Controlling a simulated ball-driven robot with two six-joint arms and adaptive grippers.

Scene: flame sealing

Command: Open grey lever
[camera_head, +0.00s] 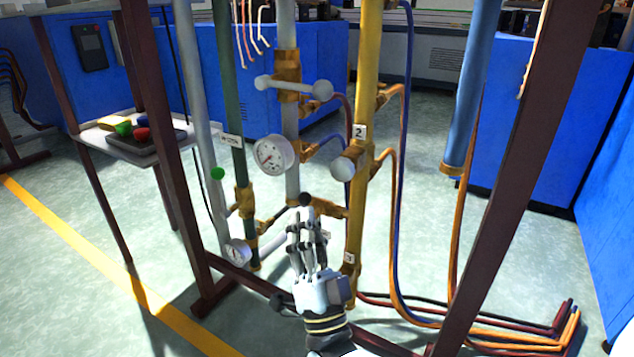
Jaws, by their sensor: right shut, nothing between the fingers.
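A grey lever (293,86) with rounded ends lies nearly level across a brass valve on the middle grey pipe. A second grey handle (345,167) sits on the yellow pipe (367,60) beside a tag marked 2. A thin lever with a black ball knob (305,200) stands lower down, just above my fingertips. My right gripper (307,240) points up in front of the lower pipes, below both grey handles. It is shut and empty, and I cannot tell whether it touches the black-knobbed lever. My left gripper is out of view.
Dark red frame posts (510,170) flank the pipes. Orange and blue hoses (397,230) hang at right.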

